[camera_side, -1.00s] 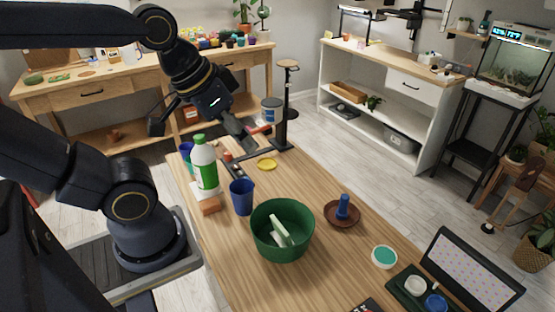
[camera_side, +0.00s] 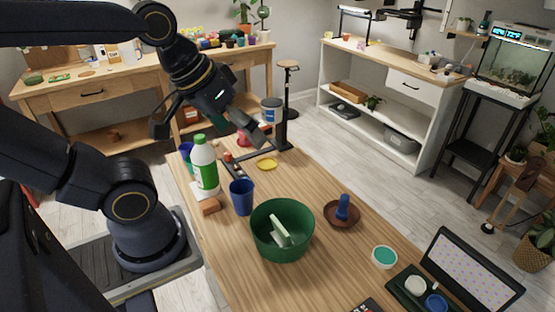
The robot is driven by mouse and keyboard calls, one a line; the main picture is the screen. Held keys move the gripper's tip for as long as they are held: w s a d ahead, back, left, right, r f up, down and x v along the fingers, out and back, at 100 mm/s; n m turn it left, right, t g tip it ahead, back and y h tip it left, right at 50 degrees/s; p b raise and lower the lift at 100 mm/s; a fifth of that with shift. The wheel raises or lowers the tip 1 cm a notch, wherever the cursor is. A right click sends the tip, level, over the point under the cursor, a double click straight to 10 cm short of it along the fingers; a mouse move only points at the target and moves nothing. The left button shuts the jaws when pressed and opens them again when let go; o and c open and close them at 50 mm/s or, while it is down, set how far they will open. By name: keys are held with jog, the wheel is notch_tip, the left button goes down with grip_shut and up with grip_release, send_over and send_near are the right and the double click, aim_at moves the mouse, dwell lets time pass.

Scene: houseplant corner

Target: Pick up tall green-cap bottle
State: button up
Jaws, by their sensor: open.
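The tall white bottle (camera_side: 203,168) with a green cap and green label stands upright near the left edge of the wooden table. My gripper (camera_side: 232,128) is above and beyond the bottle, up and to its right in the picture. Its fingers are spread and I see nothing between them. The gripper does not touch the bottle.
A blue cup (camera_side: 242,197) and an orange-brown block (camera_side: 209,207) stand close in front of the bottle. A green bowl (camera_side: 282,230) with a pale green object, and a brown saucer (camera_side: 341,213) with a blue item, are nearer. The table (camera_side: 310,185) is clear right of the blue cup.

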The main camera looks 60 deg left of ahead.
notch_tip(320, 180, up, 2)
jog(key=w+a+n, duration=0.3)
jog(key=n, duration=0.5)
jog(key=n+g, duration=0.6)
jog(key=n, duration=1.5)
send_over(196, 137)
notch_tip(196, 137, down, 9)
notch_tip(196, 137, down, 11)
jog(key=shift+d, duration=0.15)
jog(key=shift+w+f, duration=0.2)
jog(key=shift+f, duration=1.35)
jog(key=shift+w+f, duration=0.15)
jog(key=shift+f, duration=1.4)
jog(key=shift+c, duration=0.3)
